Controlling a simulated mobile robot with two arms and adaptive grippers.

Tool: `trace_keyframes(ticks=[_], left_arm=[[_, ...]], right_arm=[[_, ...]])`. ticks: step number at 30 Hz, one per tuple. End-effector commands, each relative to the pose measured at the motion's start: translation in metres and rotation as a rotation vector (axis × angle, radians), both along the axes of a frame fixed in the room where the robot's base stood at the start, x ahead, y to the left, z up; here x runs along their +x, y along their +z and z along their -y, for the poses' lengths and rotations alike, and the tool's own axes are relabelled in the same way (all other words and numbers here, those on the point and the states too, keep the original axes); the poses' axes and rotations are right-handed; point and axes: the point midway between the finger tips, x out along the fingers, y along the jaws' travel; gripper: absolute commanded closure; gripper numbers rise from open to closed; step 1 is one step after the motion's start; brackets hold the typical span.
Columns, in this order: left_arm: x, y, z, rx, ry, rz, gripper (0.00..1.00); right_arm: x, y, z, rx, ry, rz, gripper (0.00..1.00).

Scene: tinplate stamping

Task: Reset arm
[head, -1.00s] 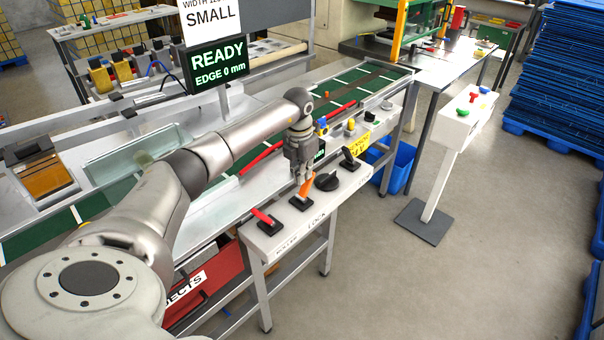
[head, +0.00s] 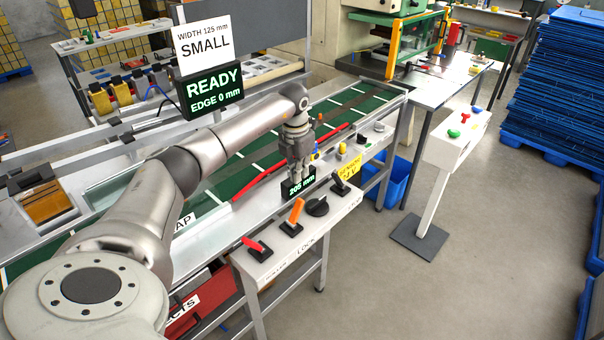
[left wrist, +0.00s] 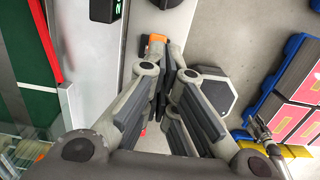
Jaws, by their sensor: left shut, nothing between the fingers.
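My left gripper (head: 299,176) points down above the conveyor's near edge, in front of the small green-lit display reading 205 mm (head: 299,188). It is shut and empty. The orange lever (head: 296,212) stands tilted on the control shelf (head: 285,262), apart from the gripper. The red lever (head: 254,244), the black knob (head: 317,206) and the black lever (head: 341,184) stand on the same shelf.
The conveyor (head: 240,172) with its red rail (head: 262,175) runs behind the shelf. A sign (head: 212,95) reads READY, EDGE 0 mm. A white button post (head: 432,190) and a blue bin (head: 396,185) stand to the right. The floor (head: 480,270) there is clear.

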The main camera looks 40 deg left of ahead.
Motion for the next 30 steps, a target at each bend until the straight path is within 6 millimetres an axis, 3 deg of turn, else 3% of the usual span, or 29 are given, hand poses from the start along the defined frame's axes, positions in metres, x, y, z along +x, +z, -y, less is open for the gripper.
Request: trace_keyframes(ticks=[15, 19, 23, 27, 30], left_arm=[[0.000, -0.001, 0.000, 0.000, 0.001, -0.001, 1.00], [0.002, -0.016, 0.015, -0.052, -0.004, 0.004, 1.00], [0.010, -0.061, 0.068, -0.240, 0.004, 0.035, 1.00], [0.016, -0.122, 0.153, -0.577, 0.111, 0.090, 1.00], [0.017, -0.157, 0.200, -0.808, 0.270, 0.126, 1.00]], right_arm=[[0.000, -0.001, -0.002, 0.002, -0.001, 0.001, 0.60], [0.000, -0.002, -0.004, 0.005, -0.002, 0.000, 0.60], [0.000, -0.007, -0.006, 0.006, -0.001, 0.001, 0.60], [0.000, -0.013, -0.006, 0.008, -0.002, 0.000, 0.60], [0.000, -0.018, -0.006, 0.007, -0.001, 0.000, 0.60]])
